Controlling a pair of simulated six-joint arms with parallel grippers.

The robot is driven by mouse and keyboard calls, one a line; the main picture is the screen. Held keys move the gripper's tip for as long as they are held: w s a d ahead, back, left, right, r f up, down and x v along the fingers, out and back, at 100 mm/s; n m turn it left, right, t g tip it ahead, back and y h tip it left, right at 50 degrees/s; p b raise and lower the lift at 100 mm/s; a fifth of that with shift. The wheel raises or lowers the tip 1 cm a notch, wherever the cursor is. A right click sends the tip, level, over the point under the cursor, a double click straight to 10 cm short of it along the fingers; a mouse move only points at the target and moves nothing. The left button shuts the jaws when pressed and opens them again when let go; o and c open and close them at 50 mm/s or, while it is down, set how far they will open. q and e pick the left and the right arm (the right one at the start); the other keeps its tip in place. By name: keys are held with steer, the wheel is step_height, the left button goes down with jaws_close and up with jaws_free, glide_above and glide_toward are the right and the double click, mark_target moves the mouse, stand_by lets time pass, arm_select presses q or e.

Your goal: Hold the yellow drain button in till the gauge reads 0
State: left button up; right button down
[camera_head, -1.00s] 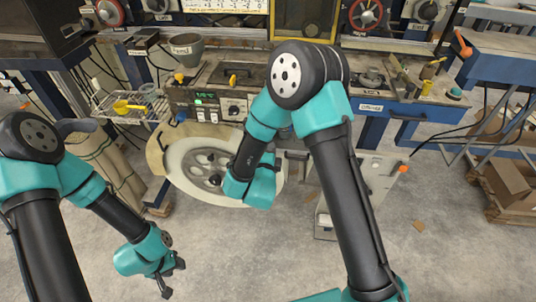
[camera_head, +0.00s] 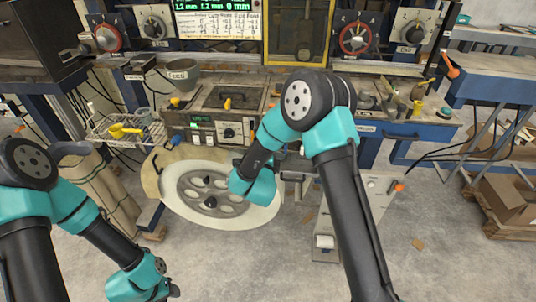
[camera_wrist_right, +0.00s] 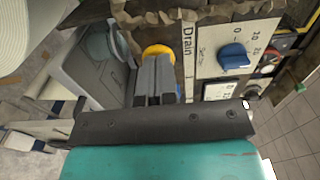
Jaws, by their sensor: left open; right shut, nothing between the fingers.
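The yellow drain button (camera_wrist_right: 158,50) shows in the right wrist view beside the "Drain" label (camera_wrist_right: 187,45). My right gripper (camera_wrist_right: 154,62) is shut and empty, with its fingertips over the lower part of the button. I cannot tell how far the button is pressed in. In the head view the right arm hides the button and right fingertips. I cannot make out a gauge reading for the drain. My left gripper (camera_head: 172,292) is open and away from the machine, low at the left, partly cut off by the bottom edge.
A blue knob (camera_wrist_right: 234,57) with a numbered scale sits right of the label. A large pale disc (camera_head: 250,215) with a grey spoked hub stands in front of the bench. A wire basket (camera_head: 118,130) is at left. A green-lit display (camera_head: 215,5) hangs above.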

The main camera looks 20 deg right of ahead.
steer(key=shift+x, duration=0.85)
steer(key=shift+w+d+r, duration=0.1)
steer(key=shift+d+r, duration=0.05)
steer(key=shift+r, duration=0.05)
stand_by(2.5)
steer(key=v, duration=1.4)
steer(key=shift+a+f, duration=0.15)
steer(key=shift+a, duration=0.15)
